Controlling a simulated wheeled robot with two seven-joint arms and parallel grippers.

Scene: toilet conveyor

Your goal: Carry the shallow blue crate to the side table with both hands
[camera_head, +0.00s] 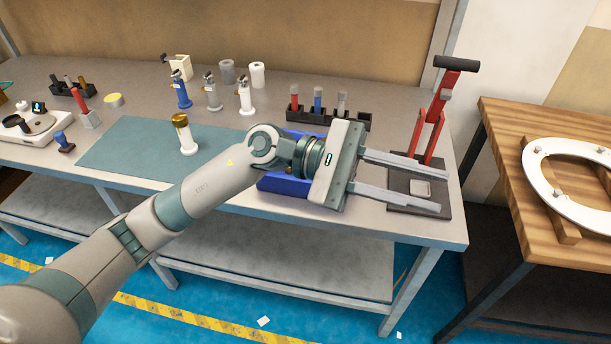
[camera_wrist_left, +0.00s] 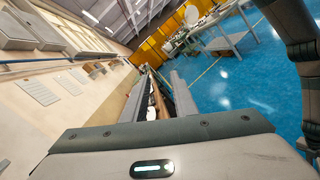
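The shallow blue crate (camera_head: 284,185) sits on the grey workbench, right of the teal mat. My left forearm and gripper cover much of it, so its inside and right end are hidden. My left gripper (camera_head: 428,186) is over the crate's right part, with its fingers pointing right past it. The fingers are apart with nothing seen held between them. They also show spread in the left wrist view (camera_wrist_left: 162,90). A wooden table (camera_head: 502,134) stands at the right, apart from the bench; it may be the side table. My right gripper is not in view.
A red lever press (camera_head: 436,115) on a dark base stands by my left fingertips. A black rack (camera_head: 354,119) stands behind the crate. Several small dispensers stand farther back. A white toilet seat (camera_head: 541,170) lies on the wooden table. The teal mat (camera_head: 130,146) is mostly clear.

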